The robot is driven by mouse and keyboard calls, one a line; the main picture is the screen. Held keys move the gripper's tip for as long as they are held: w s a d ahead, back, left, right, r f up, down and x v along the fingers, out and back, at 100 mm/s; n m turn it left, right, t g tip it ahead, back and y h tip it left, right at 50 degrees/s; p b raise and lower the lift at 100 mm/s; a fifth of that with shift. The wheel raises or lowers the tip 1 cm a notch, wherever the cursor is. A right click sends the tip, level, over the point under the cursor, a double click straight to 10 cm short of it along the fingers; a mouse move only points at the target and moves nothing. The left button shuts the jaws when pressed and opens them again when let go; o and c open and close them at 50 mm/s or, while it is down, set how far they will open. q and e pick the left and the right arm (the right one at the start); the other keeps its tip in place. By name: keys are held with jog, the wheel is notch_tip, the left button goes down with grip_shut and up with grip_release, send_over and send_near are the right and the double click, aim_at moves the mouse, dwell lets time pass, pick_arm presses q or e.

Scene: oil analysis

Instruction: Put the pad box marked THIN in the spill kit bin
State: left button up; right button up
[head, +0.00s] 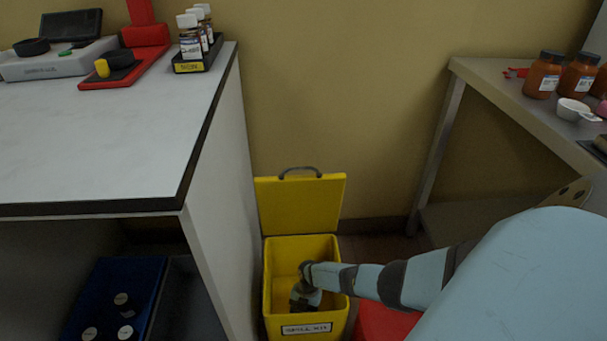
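The yellow spill kit bin (340,307) stands on the floor between the left bench and the right table. Its lid is open and tipped back against the wall side, and a label on its front reads SPILL KIT. My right arm comes in from the right, and my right gripper (305,296) is down inside the bin's opening. Its fingers are too small and dark to show whether they are open or shut, or whether they hold anything. No pad box marked THIN can be made out. My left gripper is out of view.
The left bench (90,140) bears a tray of bottles (192,66), a red stand and a grey device. A blue crate (147,275) with bottles is below it. The right table (490,80) holds orange-brown bottles (543,75) and a white scoop. A red object (383,322) is right of the bin.

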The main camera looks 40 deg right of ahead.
jog(key=shift+f, duration=0.1)
jog(key=o, duration=1)
jog(key=shift+r, duration=0.2)
jog(key=p+v, duration=0.2)
jog(key=v, duration=0.1)
jog(key=shift+d+r, duration=0.1)
jog(key=shift+r, duration=0.15)
jog(key=p+v, duration=0.3)
jog(key=v, duration=0.4)
jog(key=shift+w+d+r+p, duration=0.1)
jog(key=shift+r+p, duration=0.15)
jog(key=shift+p, duration=0.05)
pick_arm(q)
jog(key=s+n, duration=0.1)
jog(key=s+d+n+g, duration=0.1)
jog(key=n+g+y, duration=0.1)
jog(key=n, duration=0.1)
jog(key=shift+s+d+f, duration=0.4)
pick_arm(e)
jog(key=shift+w+d+r, duration=0.1)
jog(key=shift+d+r, duration=0.05)
jog(key=shift+r, duration=0.25)
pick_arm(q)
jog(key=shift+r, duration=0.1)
